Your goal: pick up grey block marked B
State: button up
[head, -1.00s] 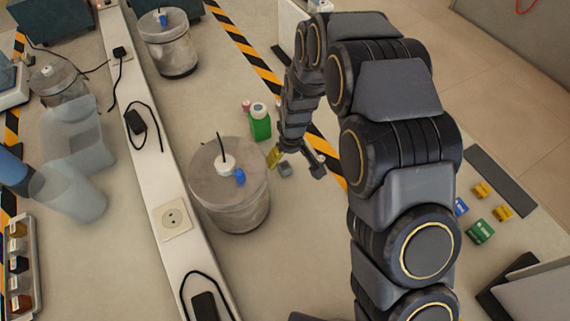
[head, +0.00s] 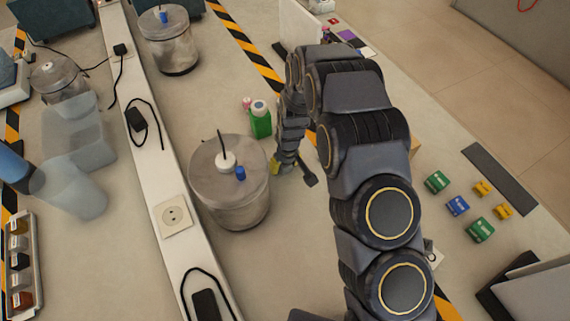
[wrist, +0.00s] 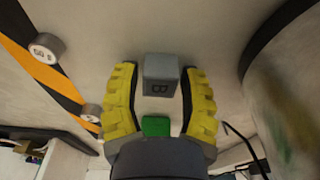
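The grey block marked B (wrist: 160,76) shows in the wrist view between the fingertips of my gripper (wrist: 158,82). Its letter faces the camera. The yellow-padded fingers are apart. A gap shows left of the block; its right side is very near the right fingertip, and I cannot tell if they touch. In the head view my gripper (head: 293,172) is low over the table, just right of a large lidded grey canister (head: 230,190). The block is hidden there by my gripper and arm.
A green item (wrist: 156,126) shows between the finger bases. Grey round weights (wrist: 45,47) lie near striped tape. Several coloured blocks (head: 457,206) lie at the right. A white power rail (head: 160,170) runs left of the canister.

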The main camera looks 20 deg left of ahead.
grip_shut()
